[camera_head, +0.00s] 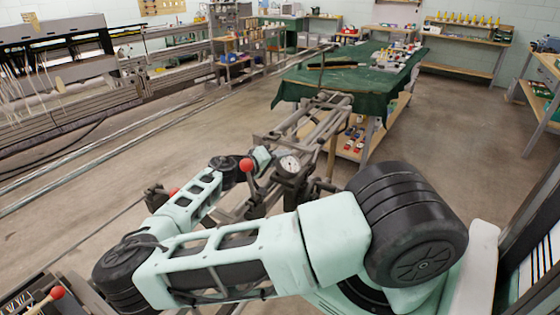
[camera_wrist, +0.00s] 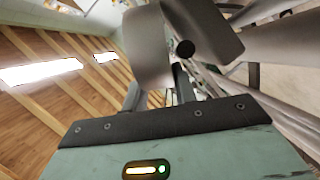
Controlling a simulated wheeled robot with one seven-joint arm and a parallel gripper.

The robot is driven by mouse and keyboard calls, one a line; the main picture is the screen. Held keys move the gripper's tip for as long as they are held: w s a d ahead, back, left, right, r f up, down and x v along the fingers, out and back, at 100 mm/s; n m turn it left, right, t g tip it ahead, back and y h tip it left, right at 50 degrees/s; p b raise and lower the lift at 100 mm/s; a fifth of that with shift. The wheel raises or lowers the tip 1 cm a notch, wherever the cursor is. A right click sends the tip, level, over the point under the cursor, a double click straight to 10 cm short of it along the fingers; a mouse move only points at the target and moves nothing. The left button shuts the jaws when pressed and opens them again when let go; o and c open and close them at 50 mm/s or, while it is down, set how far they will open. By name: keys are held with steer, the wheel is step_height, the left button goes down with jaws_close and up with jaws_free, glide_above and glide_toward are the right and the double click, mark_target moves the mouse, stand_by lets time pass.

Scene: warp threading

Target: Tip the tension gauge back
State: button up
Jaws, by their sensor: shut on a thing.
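The tension gauge (camera_head: 290,164) shows in the head view as a round white dial in a dark housing, on the grey metal frame just beyond my arm. My gripper (camera_head: 271,160) is at its left side, partly hidden by my own arm. In the wrist view my gripper (camera_wrist: 160,92) is shut, with a curved grey metal part (camera_wrist: 198,42) close in front of the fingers. I take this to be the gauge, but the dial is hidden there and the exact grip is unclear.
A lever with a red knob (camera_head: 247,165) stands just left of the gauge. Grey rails (camera_head: 318,112) run back to a table with a green cloth (camera_head: 350,88). A loom (camera_head: 55,70) stands at the far left. The floor right of the table is clear.

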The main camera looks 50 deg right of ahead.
steer(key=o, duration=1)
steer(key=shift+c, duration=0.2)
steer(key=b+v, duration=0.2)
steer(key=v, duration=0.5)
steer(key=shift+a, duration=0.25)
steer(key=shift+w, duration=0.15)
